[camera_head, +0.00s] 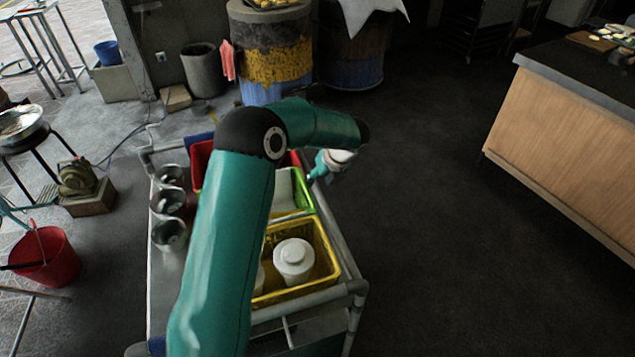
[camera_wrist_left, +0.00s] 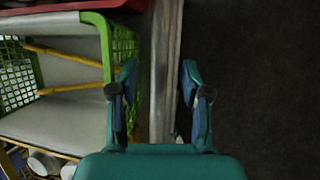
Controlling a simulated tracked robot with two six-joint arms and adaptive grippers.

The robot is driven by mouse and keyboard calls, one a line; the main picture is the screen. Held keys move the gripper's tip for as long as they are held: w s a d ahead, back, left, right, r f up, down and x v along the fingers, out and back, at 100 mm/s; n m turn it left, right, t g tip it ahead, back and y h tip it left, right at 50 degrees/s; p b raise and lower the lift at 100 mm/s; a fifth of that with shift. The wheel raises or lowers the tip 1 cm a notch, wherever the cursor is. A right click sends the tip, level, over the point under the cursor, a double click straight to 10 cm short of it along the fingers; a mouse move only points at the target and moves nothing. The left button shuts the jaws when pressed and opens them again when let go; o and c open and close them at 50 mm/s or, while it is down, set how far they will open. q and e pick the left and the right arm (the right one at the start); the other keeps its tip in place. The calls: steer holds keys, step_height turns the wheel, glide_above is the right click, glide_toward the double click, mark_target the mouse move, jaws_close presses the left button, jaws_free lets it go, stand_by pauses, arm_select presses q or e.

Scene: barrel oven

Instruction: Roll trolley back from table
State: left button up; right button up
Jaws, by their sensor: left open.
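The grey-framed trolley (camera_head: 312,306) stands in the middle of the head view, partly hidden behind my left arm. It carries a yellow bin (camera_head: 325,255) with white containers, a green basket (camera_wrist_left: 104,52), a red bin (camera_head: 199,160) and metal cups. My left gripper (camera_head: 322,170) is at the trolley's right side. In the left wrist view its open fingers (camera_wrist_left: 159,82) are on either side of the trolley's side rail (camera_wrist_left: 163,50). Contact with the rail cannot be told. My right gripper is not in view. The wood-sided table (camera_head: 560,140) stands apart at the right.
Dark floor (camera_head: 440,240) lies clear between trolley and table. Barrels (camera_head: 270,50) and a grey bin (camera_head: 202,70) stand behind the trolley. A red bucket (camera_head: 45,258), a motor-like device (camera_head: 78,178) and a stool are at the left.

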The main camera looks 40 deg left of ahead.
arm_select(q)
steer(key=shift+x, duration=1.4)
jaws_close()
